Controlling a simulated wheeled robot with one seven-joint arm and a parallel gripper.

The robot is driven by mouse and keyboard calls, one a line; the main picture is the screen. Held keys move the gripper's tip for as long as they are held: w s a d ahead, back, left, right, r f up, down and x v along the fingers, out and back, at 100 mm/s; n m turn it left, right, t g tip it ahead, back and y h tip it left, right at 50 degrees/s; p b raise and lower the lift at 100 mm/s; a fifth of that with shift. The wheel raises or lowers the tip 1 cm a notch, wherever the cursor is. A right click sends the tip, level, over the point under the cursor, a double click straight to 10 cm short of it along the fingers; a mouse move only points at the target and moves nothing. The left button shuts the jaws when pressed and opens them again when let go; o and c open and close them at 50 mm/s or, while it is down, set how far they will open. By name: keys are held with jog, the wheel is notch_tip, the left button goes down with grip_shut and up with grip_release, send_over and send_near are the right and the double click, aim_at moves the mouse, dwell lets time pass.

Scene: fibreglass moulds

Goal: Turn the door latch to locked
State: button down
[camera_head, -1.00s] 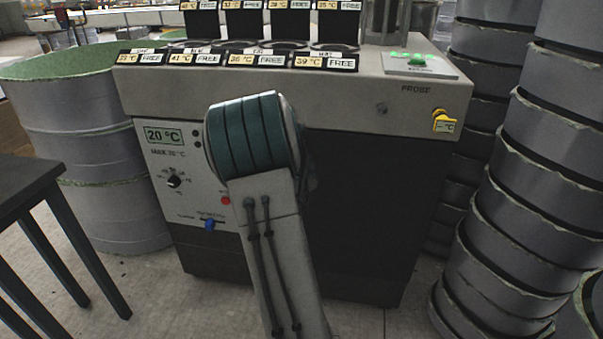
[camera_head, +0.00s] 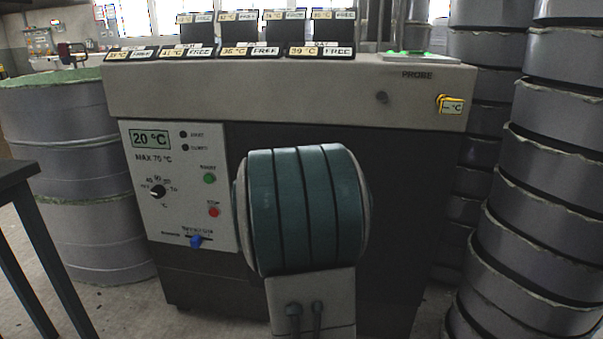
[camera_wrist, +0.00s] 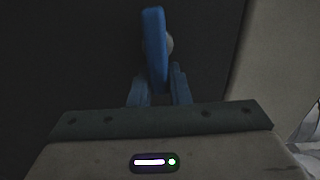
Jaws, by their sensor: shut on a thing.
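In the wrist view a blue lever (camera_wrist: 154,48), which looks to be the door latch, stands nearly upright in front of a dark surface. A small pale round part shows behind its right side. My gripper (camera_wrist: 160,82) has its two blue-grey fingers at the lever's lower end, one on each side, shut on it. In the head view my arm covers the middle of the cabinet's dark front (camera_head: 395,200), so the gripper and latch are hidden there. No lock markings can be read.
The cabinet's control panel (camera_head: 165,215) has a dial, buttons and a small blue switch (camera_head: 196,241). A yellow probe tag (camera_head: 450,105) is at upper right. Grey drums stand left (camera_head: 70,190) and stacked right (camera_head: 545,210). A dark table (camera_head: 20,180) is at the left edge.

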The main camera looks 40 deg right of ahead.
jog(key=shift+f+m+b, duration=0.1)
jog(key=shift+m+b, duration=0.2)
jog(key=shift+b, duration=0.05)
dwell(0.3)
jog(key=c, duration=1.4)
grip_release()
jog(key=shift+w, duration=0.1)
jog(key=shift+o, duration=0.2)
jog(key=shift+a, duration=0.1)
jog(key=p+v, duration=0.3)
jog(key=v, duration=1.1)
jog(key=shift+w, duration=0.1)
